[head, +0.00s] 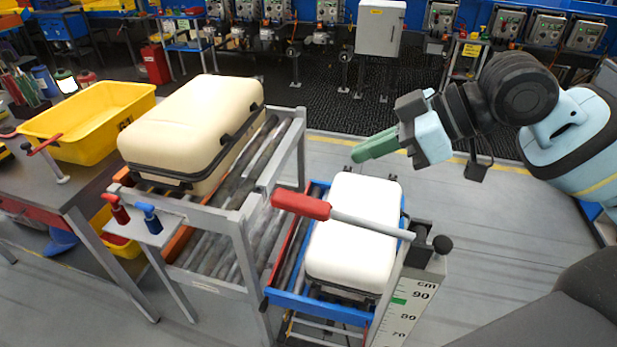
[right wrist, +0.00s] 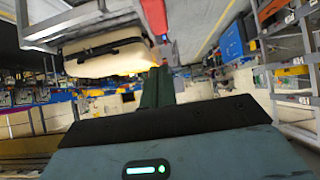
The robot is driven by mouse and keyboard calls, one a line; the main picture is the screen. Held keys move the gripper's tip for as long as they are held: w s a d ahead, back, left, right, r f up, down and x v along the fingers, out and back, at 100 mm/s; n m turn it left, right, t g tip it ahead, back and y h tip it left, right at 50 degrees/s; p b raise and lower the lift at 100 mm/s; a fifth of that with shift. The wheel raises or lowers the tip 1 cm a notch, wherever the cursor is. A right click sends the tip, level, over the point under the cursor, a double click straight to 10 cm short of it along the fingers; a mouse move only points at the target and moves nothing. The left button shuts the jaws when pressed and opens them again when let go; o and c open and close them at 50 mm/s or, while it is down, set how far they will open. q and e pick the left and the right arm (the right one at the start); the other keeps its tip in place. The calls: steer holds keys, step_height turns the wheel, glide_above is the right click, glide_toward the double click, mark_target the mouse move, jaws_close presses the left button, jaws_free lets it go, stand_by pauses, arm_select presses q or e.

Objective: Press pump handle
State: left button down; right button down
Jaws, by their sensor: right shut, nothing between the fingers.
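The pump handle (head: 372,221) is a grey bar with a red grip (head: 301,204) at its left end. It reaches across the front of a white case (head: 352,225) from a pivot on a post with a cm scale (head: 411,300). My right gripper (head: 356,156) has green fingers, shut and empty, in the air behind and above the white case, apart from the handle. The green fingers also show in the right wrist view (right wrist: 157,88). My left gripper is not in view.
The white case sits on a blue-framed lift (head: 320,308). Left of it, a roller conveyor (head: 245,228) bears a large cream case (head: 190,128). A yellow bin (head: 90,120) stands on a table at far left. The floor behind the lift is clear.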

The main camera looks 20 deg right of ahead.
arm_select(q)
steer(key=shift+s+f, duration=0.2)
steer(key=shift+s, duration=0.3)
arm_select(e)
steer(key=shift+s, duration=0.25)
glide_toward(295, 197)
steer(key=w+a, duration=0.1)
steer(key=w+a+r, duration=0.1)
steer(key=a, duration=0.1)
steer(key=f, duration=0.3)
steer(key=shift+w+a+f, duration=0.2)
steer(key=shift+w+a, duration=0.1)
steer(key=shift+a, duration=0.1)
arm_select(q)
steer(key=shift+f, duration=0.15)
arm_select(e)
steer(key=shift+f, duration=0.55)
